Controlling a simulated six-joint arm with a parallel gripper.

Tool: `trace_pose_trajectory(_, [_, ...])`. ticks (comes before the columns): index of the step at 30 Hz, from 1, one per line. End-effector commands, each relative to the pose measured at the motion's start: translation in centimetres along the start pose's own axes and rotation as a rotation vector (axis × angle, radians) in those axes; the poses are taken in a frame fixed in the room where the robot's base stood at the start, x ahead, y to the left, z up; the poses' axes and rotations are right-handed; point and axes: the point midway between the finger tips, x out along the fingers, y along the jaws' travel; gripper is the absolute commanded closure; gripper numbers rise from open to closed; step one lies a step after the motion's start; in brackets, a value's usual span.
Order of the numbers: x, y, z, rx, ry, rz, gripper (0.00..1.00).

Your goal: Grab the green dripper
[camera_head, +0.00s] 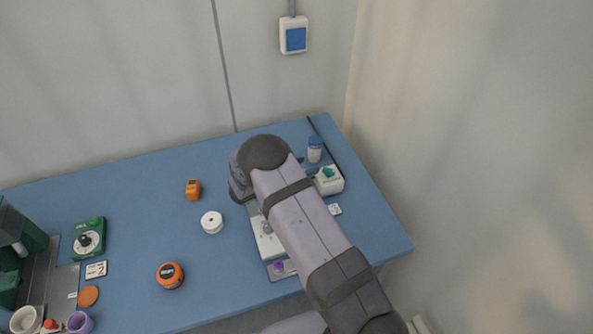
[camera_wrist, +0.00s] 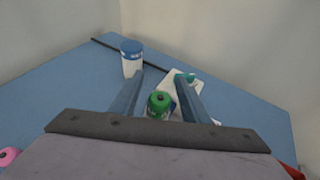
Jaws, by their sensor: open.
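The green dripper (camera_wrist: 159,103) shows in the wrist view as a small round thing with a bright green top. It lies between the two blue fingers of my gripper (camera_wrist: 160,77), nearer their base than their tips in the picture. The fingers are apart, with visible room on its left side; I cannot tell if the right finger touches it. In the head view my arm hides the dripper, and only bits of the fingers show past the wrist.
A white bottle with a blue lid (camera_head: 315,150) stands just beyond my gripper, also in the wrist view (camera_wrist: 131,62). Beside it is a white box (camera_head: 330,184) with a teal piece on top. A white spool (camera_head: 212,223) and orange items (camera_head: 170,276) stand left on the blue table (camera_head: 130,205).

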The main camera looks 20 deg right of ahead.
Motion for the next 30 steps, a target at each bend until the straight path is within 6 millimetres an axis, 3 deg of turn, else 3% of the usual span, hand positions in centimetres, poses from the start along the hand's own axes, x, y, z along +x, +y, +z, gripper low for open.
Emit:
trace_pose_trajectory(1, [0.0,0.0,0.0,0.000,0.000,0.000,0.65])
trace_pose_trajectory(5, [0.0,0.0,0.0,0.000,0.000,0.000,0.96])
trace_pose_trajectory(6, [0.0,0.0,0.0,0.000,0.000,0.000,1.00])
trace_pose_trajectory(20, [-0.2,0.0,0.3,0.001,0.000,0.000,1.00])
trace_pose_trajectory(30, [-1.2,0.1,2.8,0.004,-0.001,0.001,1.00])
